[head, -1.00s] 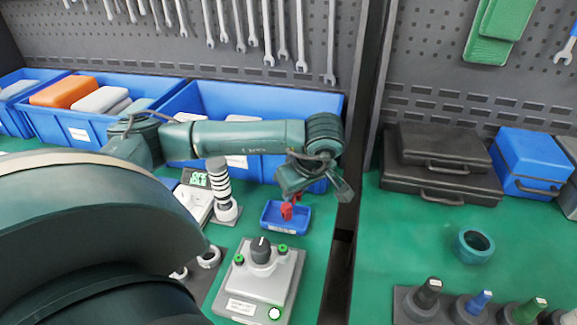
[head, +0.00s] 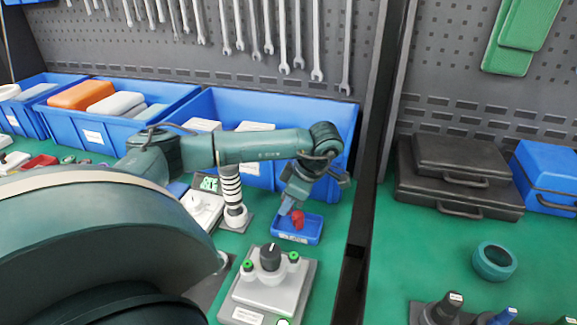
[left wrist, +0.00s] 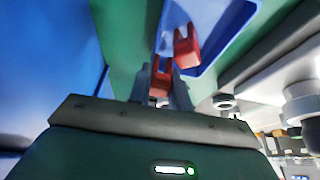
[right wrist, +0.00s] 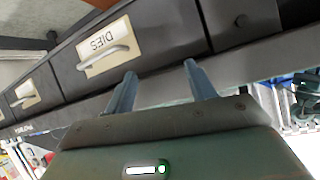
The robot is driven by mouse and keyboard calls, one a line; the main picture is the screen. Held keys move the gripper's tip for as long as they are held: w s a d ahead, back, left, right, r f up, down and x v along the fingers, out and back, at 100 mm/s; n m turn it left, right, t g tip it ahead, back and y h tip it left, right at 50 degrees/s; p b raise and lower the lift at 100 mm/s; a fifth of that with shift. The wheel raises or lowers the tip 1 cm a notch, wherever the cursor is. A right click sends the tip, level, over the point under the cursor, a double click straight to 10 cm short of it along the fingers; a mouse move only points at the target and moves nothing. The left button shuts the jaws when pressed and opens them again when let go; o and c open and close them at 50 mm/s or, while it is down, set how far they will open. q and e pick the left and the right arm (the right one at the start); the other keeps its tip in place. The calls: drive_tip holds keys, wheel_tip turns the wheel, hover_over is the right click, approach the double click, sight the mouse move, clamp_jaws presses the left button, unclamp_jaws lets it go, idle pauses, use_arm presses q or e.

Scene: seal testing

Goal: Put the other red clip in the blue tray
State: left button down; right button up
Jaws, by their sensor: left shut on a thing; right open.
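The small blue tray (head: 308,236) stands on the green bench, left of the dark upright post. My left gripper (head: 291,206) reaches down over it. In the left wrist view, my left gripper (left wrist: 161,92) is shut on a red clip (left wrist: 160,78) between its fingertips. Another red clip (left wrist: 187,47) lies in the blue tray (left wrist: 235,22) just beyond. In the head view, red (head: 297,218) shows at the tray, but I cannot separate the two clips. My right gripper (right wrist: 160,82) is open and empty, facing grey drawers.
A grey control box (head: 270,285) with a black knob stands in front of the tray. A white-ringed post (head: 232,190) stands to its left. Large blue bins (head: 330,110) stand behind. A drawer labelled DIES (right wrist: 105,45) faces my right gripper.

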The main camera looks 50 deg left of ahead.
use_arm(q)
drive_tip(key=shift+f, duration=0.7)
drive_tip(key=shift+s+d+f, duration=0.2)
drive_tip(key=shift+s+f, duration=0.05)
drive_tip(key=c, duration=1.3)
unclamp_jaws()
drive_tip(key=shift+d+f, duration=0.1)
drive_tip(key=shift+f, duration=0.05)
drive_tip(key=shift+w+f, duration=0.15)
drive_tip(key=shift+w, duration=0.05)
drive_tip(key=shift+a, duration=0.2)
drive_tip(key=shift+r, duration=0.25)
